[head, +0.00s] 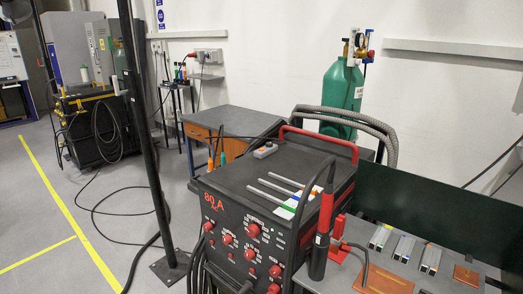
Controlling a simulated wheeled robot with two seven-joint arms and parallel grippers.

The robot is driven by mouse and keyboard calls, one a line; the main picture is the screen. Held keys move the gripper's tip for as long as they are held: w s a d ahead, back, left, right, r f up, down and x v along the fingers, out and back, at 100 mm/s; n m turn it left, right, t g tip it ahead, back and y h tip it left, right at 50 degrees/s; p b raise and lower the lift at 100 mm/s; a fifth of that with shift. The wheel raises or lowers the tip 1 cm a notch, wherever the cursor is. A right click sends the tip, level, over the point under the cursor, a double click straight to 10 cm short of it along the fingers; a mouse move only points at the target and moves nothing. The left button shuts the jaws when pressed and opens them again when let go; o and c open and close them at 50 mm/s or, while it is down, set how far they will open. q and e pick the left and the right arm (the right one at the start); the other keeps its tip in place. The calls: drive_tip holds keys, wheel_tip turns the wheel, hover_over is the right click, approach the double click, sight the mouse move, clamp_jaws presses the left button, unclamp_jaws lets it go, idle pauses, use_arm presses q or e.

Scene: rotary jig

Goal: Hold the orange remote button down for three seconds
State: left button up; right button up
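A small grey remote box (267,149) lies on the far left part of the top of a black welding machine (230,183). An orange button (263,151) shows on the box as a small spot; whether it is pressed is too small to tell. Neither of my grippers is in the head view, and nothing touches the box.
Several thin rods (278,188) lie on the machine top. A red handle (318,141) and thick grey hoses stand behind them. A black and red torch (323,225) stands upright at the machine's right. A metal table (425,270) holds several small blocks. A black post (145,130) rises at left.

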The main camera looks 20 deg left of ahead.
use_arm(q)
clamp_jaws()
idle(1.4)
